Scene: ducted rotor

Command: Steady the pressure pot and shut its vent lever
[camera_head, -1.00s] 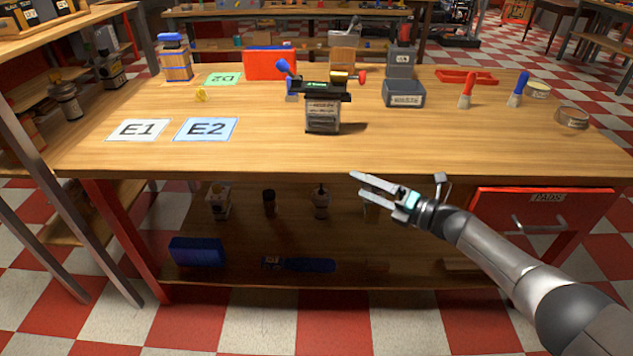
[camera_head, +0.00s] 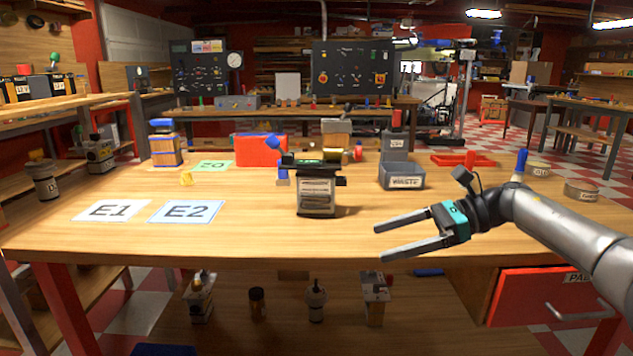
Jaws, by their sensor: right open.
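What looks like the pressure pot (camera_head: 316,190) stands upright near the middle of the bench. It has a dark body with a pale label and a black top. I cannot tell which of these is the vent lever. My right gripper (camera_head: 379,243) is open and empty, in front and to the right of the pot and apart from it. Its fingers point left, by the bench's front edge. My left gripper is not in view.
A grey WASTE bin (camera_head: 402,178) stands right of the pot. White E1 (camera_head: 110,210) and blue E2 (camera_head: 186,211) cards lie left. A red box (camera_head: 258,150) is behind. A blue-handled brush (camera_head: 520,164) is behind my right arm. The bench front (camera_head: 270,240) is clear.

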